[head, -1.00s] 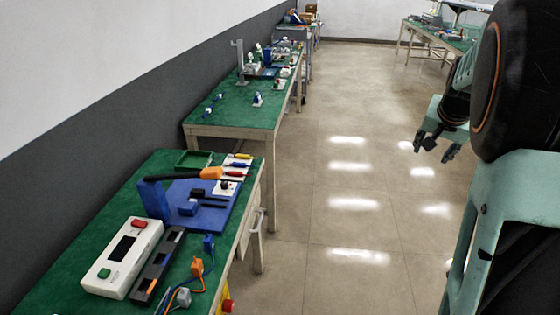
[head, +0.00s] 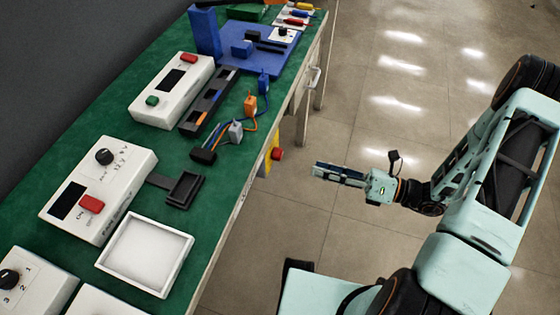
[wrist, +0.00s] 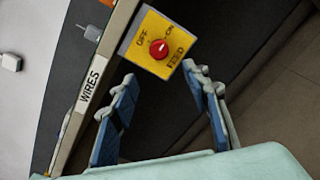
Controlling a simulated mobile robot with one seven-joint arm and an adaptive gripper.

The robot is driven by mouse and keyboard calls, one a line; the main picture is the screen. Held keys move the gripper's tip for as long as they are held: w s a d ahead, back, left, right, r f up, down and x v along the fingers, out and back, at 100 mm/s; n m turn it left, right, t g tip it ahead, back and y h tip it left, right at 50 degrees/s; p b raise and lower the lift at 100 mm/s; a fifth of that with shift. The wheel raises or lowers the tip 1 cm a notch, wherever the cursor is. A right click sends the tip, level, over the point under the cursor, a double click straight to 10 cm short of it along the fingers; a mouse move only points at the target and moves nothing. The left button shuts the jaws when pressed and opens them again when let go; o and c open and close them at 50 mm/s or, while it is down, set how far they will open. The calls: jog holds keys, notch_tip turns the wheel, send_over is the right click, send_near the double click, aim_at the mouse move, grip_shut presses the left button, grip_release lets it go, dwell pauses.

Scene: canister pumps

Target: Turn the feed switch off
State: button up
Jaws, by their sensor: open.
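The feed switch is a red knob (wrist: 159,48) on a yellow plate (wrist: 146,61) lettered OFF, ON and FEED. In the wrist view it lies just ahead of my fingertips, roughly centred between them. I cannot tell clearly which word the knob points to. In the head view the red knob (head: 278,154) stands out from the table's right side, below the top. My gripper (wrist: 160,76) is open and empty; the fingers do not touch the knob. In the head view my gripper (head: 318,170) is a short way right of the knob, pointing left at it.
A WIRES label (wrist: 90,82) is on the table edge beside the plate. On the green table (head: 213,190) stand a white box with dial and red button (head: 98,190), a white tray (head: 146,258), a black holder (head: 186,189) and wired plugs (head: 236,131). The floor to the right is clear.

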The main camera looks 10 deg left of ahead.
aim_at(281, 156)
jog(key=shift+m, duration=0.3)
jog(key=a, duration=0.3)
jog(key=w+a, duration=0.1)
jog(key=a, duration=0.3)
jog(key=a+b, duration=0.1)
jog(key=a, duration=0.3)
jog(key=shift+w, duration=0.2)
jog(key=c, duration=1.2)
jog(key=shift+o, duration=0.2)
